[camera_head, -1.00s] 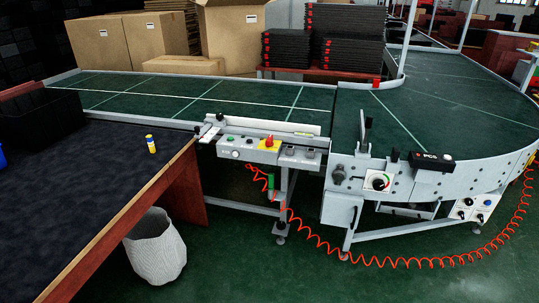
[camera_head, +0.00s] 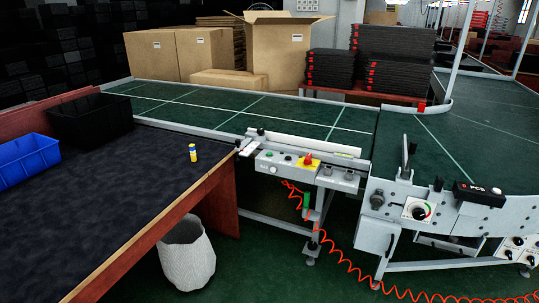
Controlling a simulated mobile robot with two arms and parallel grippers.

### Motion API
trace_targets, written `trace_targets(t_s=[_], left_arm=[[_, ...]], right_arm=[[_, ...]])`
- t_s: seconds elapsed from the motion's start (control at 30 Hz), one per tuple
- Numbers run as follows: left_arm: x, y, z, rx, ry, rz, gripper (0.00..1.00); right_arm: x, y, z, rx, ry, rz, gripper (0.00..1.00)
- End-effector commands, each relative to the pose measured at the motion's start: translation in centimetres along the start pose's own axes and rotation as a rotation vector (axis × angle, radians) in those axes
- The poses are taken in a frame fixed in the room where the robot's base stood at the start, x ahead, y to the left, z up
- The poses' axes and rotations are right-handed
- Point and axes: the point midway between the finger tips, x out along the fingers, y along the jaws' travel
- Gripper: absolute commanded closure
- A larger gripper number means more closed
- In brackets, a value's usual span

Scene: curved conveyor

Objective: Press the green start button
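The control panel (camera_head: 294,167) is a light grey box on the near side of the green conveyor (camera_head: 225,105). Neither of my grippers shows in this view.
A dark-topped table (camera_head: 110,200) fills the left front, with a blue bin (camera_head: 27,158), a black bin (camera_head: 90,120) and a small yellow bottle (camera_head: 193,153). A white waste basket (camera_head: 187,255) stands on the floor.

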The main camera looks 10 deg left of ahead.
Motion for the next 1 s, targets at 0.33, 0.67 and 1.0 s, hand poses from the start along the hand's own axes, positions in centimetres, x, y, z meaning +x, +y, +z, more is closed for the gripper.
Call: trace_targets(t_s=[0.33,0.67,1.0], left_arm=[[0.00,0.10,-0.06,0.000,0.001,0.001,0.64],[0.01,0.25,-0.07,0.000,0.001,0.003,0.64],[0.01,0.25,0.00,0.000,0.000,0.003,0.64]], right_arm=[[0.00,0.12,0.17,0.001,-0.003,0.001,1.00],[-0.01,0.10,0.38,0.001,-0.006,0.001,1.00],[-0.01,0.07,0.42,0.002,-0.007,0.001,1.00]])
